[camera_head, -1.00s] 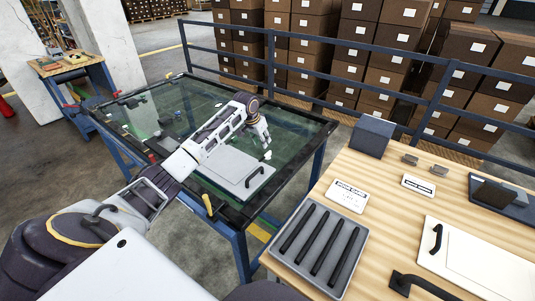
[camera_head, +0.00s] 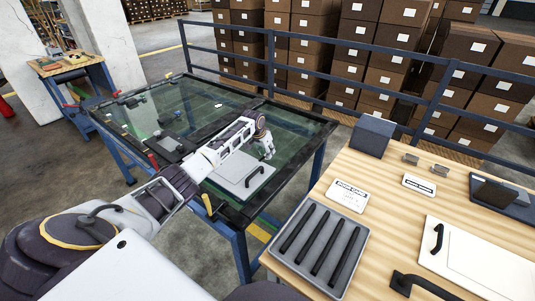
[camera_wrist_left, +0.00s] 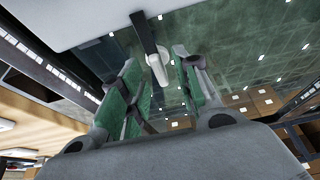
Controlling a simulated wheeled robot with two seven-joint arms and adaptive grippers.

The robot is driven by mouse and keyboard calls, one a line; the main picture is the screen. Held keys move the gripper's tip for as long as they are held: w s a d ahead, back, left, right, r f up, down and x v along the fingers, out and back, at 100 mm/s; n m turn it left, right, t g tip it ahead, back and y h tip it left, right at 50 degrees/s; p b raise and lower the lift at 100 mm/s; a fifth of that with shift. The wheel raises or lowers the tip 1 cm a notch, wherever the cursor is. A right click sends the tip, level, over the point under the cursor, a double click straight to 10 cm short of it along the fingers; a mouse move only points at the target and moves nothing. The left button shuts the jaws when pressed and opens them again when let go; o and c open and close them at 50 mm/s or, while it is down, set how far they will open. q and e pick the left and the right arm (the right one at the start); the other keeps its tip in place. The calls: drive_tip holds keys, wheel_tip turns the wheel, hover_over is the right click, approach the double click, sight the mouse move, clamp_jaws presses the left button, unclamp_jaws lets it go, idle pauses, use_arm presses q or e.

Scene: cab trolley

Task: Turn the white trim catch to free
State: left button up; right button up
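The white trim catch (camera_wrist_left: 158,68) shows in the left wrist view as a small white lever at the end of a dark bar. It lies between the two green-padded fingers of my left gripper (camera_wrist_left: 156,58), with a visible gap to the right finger; contact on the left side is unclear. My left gripper also shows in the head view (camera_head: 267,151), pointing down beside the white panel with a black handle (camera_head: 232,178). There the gripper hides the catch. My right gripper is not in view.
The panel lies on a dark-framed glass table (camera_head: 292,128) with a black bar and small parts. At right, a wooden table (camera_head: 385,205) holds a grey tray (camera_head: 289,262) of black rods, a sign and another white panel. A blue railing (camera_head: 350,47) runs behind.

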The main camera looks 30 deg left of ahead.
use_arm(q)
drive_tip(key=shift+x, duration=0.85)
clamp_jaws()
